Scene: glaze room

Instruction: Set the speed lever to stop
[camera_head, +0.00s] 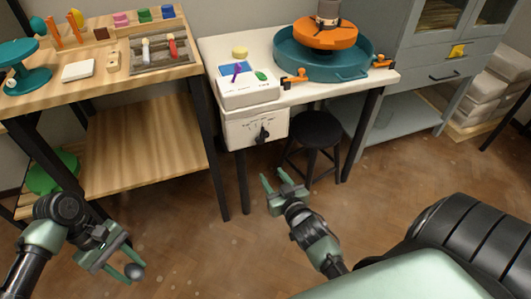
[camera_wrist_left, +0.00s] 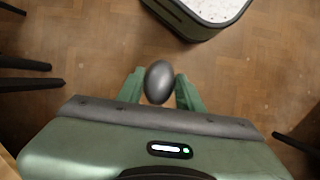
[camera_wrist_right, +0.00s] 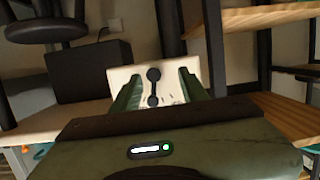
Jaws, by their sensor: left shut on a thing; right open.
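The speed lever (camera_head: 262,134) is a black handle on the front of a white control box (camera_head: 240,131) under the wheel table's left end. Small labels arc above it, too small to read, so I cannot tell its setting. In the right wrist view the lever (camera_wrist_right: 153,86) shows upright, between the fingers. My right gripper (camera_head: 273,178) is open and empty, apart from the lever and in front of and below the box. My left gripper (camera_head: 124,267) is shut on a dark grey egg-shaped object (camera_wrist_left: 158,82), low at the left, away from the box.
The white table (camera_head: 216,47) carries a teal basin (camera_head: 290,52) with an orange disc. A black stool (camera_head: 318,130) stands beneath it. A wooden shelf unit (camera_head: 150,125) stands at left, a grey cabinet (camera_head: 400,60) at right. Floor between my arms is clear.

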